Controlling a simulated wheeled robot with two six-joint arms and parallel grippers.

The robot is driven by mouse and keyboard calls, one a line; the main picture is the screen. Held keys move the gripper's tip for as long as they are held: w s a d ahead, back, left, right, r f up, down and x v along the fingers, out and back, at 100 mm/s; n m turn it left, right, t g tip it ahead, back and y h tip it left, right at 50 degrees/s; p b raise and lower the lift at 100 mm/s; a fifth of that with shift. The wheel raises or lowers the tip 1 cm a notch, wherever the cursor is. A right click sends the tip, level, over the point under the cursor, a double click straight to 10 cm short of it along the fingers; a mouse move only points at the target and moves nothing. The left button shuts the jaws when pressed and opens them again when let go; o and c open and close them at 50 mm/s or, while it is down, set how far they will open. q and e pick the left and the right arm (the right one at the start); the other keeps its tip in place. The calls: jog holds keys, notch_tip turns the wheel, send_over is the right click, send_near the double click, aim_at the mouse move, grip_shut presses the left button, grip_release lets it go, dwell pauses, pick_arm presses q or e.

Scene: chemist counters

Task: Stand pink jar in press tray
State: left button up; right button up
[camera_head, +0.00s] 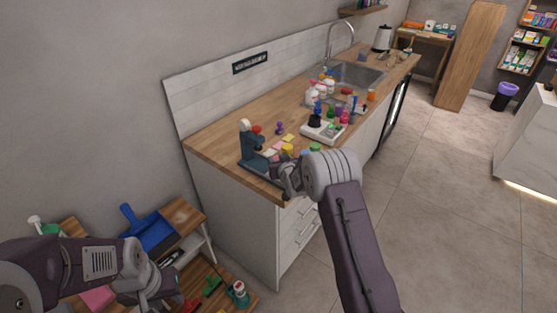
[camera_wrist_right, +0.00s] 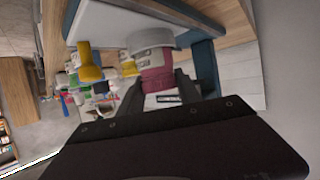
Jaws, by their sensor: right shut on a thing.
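The pink jar (camera_wrist_right: 155,72), with a pale grey-white end and a white label, sits between the fingers of my right gripper (camera_wrist_right: 158,88) in the right wrist view. The gripper is shut on it. In the head view my right gripper (camera_head: 275,172) is at the dark blue press (camera_head: 246,146) on the counter's near end; the jar cannot be made out there. In the wrist view a blue upright (camera_wrist_right: 206,68) and a pale slab (camera_wrist_right: 110,22) are close to the jar. I cannot tell whether they touch it. My left gripper (camera_head: 163,292) is low at left, its fingers unclear.
A yellow jar (camera_head: 287,149) and coloured notes (camera_head: 277,145) lie close to the press. A blue dustpan-like thing (camera_head: 148,230) is on the low shelf at left.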

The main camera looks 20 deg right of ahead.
jog(key=shift+f+b, duration=0.35)
jog(key=shift+b, duration=0.1)
jog(key=o, duration=1.3)
jog(key=shift+o, duration=0.2)
jog(key=shift+r, duration=0.15)
jog(key=shift+r+p, duration=0.4)
jog(key=shift+p, duration=0.2)
jog(key=shift+s, duration=0.4)
jog(key=b+v, duration=0.1)
jog(key=v, duration=1)
jog(key=shift+b, duration=0.3)
jog(key=shift+s+r, duration=0.1)
